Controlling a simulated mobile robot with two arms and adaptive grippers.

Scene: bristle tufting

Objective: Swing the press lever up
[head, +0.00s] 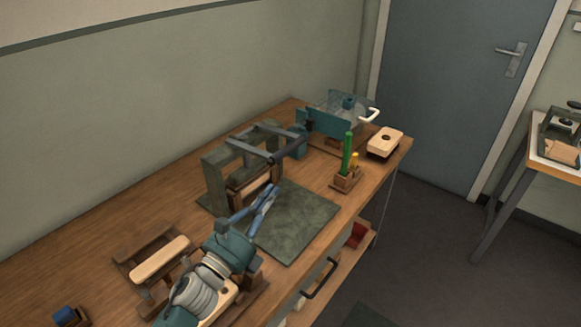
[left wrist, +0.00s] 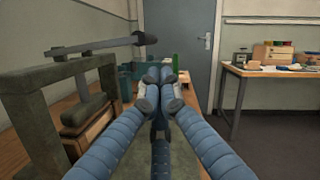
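The press (head: 215,180) is a grey-green frame on the bench, with a wooden block held inside it. Its lever (head: 290,148) is a grey bar with a dark grip, lying roughly level and reaching out over the front right. In the left wrist view the press frame (left wrist: 28,125) fills the left side and the lever (left wrist: 110,43) crosses the upper left, ending in a dark knob. My left gripper (head: 267,192) is in front of the press, below and apart from the lever. Its blue fingers meet at the tips (left wrist: 160,78), with nothing seen between them. My right gripper is not in view.
A dark mat (head: 305,215) lies before the press. A wooden holder (head: 345,181) with green and yellow tools stands right. Behind are a teal machine (head: 322,121) with a white handle and a pale wooden block (head: 385,142). Another wooden block (head: 160,260) sits front left.

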